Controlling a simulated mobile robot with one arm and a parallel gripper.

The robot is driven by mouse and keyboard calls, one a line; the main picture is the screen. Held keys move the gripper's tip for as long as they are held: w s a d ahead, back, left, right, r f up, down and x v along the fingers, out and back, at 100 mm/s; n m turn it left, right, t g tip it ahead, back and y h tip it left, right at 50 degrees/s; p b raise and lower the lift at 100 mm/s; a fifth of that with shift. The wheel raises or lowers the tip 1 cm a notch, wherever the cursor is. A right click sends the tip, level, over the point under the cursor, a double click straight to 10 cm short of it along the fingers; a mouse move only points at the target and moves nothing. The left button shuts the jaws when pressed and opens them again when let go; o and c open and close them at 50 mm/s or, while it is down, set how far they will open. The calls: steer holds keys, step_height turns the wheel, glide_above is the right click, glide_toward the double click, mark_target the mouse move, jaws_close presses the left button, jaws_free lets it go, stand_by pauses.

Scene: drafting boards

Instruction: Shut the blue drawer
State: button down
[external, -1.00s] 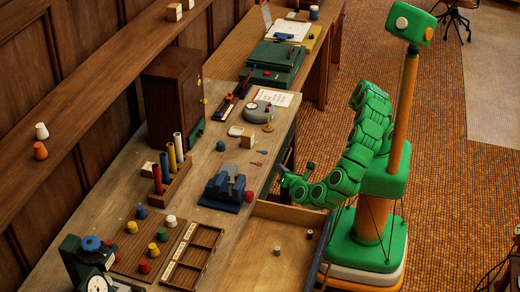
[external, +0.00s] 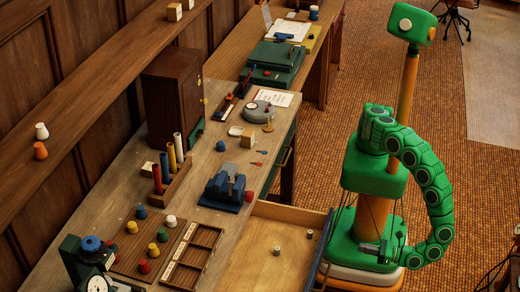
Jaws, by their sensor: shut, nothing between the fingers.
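The blue drawer (external: 322,250) stands pulled out from under the near wooden workbench. Its blue front shows as a thin dark-blue edge on the right, and its light wooden inside is open to view. Two small pieces, one pale (external: 277,250) and one darker (external: 309,234), stand in it. My gripper (external: 364,247) is low in front of my base, to the right of the drawer front and apart from it in the picture. It is shut and empty, with its fingers pointing left toward the drawer front.
The workbench (external: 216,168) carries a dark-blue vise (external: 226,186), a compartment tray (external: 200,255), coloured pegs and a dark cabinet (external: 172,100). My base stands close to the drawer's right side. Open carpet (external: 470,200) lies to the right.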

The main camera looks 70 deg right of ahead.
mark_target(289, 242)
step_height(289, 242, down, 4)
steer(key=s+d+r+n, duration=0.1)
steer(key=d, duration=0.2)
steer(key=w, duration=1.3)
steer(key=shift+w+a+f+g, duration=0.2)
steer(key=shift+w+a+g, duration=0.05)
steer(key=shift+a+g, duration=0.05)
steer(key=w, duration=3)
steer(key=shift+w, duration=0.4)
steer(key=shift+w+r, duration=0.1)
steer(key=shift+w, duration=0.7)
steer(key=shift+w+d, duration=0.1)
steer(key=s, duration=1.5)
